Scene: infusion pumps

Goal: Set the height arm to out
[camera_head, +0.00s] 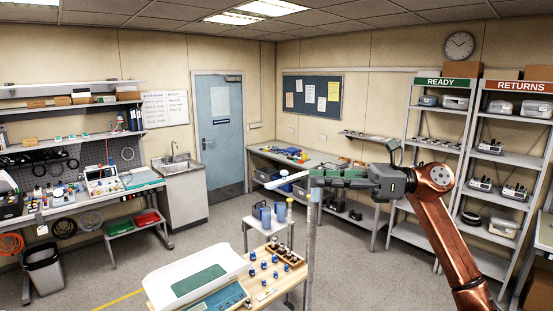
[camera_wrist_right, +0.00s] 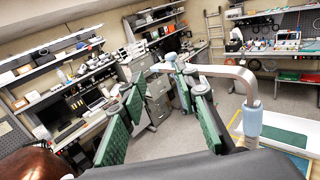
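The height arm shows in the head view as a pale bar (camera_head: 287,180) by my right fingertips, near the top of a thin upright post (camera_head: 309,240). In the right wrist view it is a bent silver bar (camera_wrist_right: 222,71) that turns down into a light-blue sleeve (camera_wrist_right: 248,123). My right gripper (camera_head: 318,177) has green-padded fingers. In the right wrist view its fingers (camera_wrist_right: 157,98) are spread apart, with the bar crossing behind the right-hand finger. I cannot tell whether they touch. My left gripper is not in view.
A small stand with blue jugs (camera_head: 265,216) is behind. Shelves (camera_head: 440,112) stand at right. The floor (camera_head: 215,236) at centre left is open.

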